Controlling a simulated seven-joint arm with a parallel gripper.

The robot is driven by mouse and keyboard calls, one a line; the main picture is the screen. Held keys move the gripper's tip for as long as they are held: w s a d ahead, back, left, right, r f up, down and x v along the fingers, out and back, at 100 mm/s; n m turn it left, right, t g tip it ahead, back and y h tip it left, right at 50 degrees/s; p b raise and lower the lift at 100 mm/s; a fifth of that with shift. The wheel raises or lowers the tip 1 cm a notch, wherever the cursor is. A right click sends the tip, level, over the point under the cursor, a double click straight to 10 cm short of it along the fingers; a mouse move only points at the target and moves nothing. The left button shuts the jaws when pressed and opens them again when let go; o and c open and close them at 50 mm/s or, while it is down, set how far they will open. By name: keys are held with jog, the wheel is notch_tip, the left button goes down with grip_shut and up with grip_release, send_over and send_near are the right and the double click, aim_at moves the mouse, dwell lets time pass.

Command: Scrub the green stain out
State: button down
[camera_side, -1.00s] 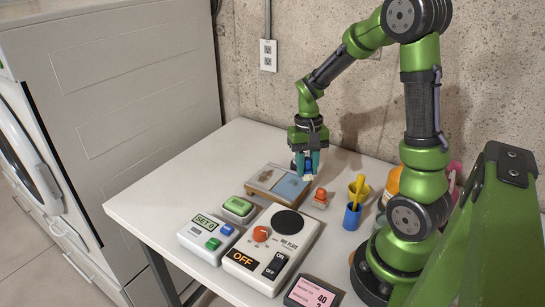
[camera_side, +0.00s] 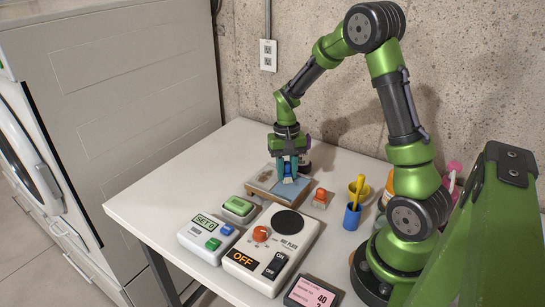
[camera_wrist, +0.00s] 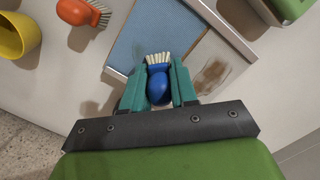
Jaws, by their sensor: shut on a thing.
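My gripper (camera_side: 288,170) is shut on a blue-handled brush (camera_wrist: 158,88) with pale bristles. The brush is over the shallow tray (camera_side: 262,195), its bristles near the border between the tray's blue panel (camera_wrist: 150,35) and its pale section. I cannot tell whether the bristles touch the surface. A brown smear (camera_wrist: 212,73) lies on the pale section, to the right of the brush in the wrist view.
A green block in a dish (camera_side: 238,208), a hot plate (camera_side: 272,250) and a SET box (camera_side: 209,238) are in front. The table's left is clear.

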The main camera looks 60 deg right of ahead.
aim_at(306, 187)
jog(key=shift+s, duration=3.05)
notch_tip(306, 187, up, 8)
jog(key=shift+r, duration=0.15)
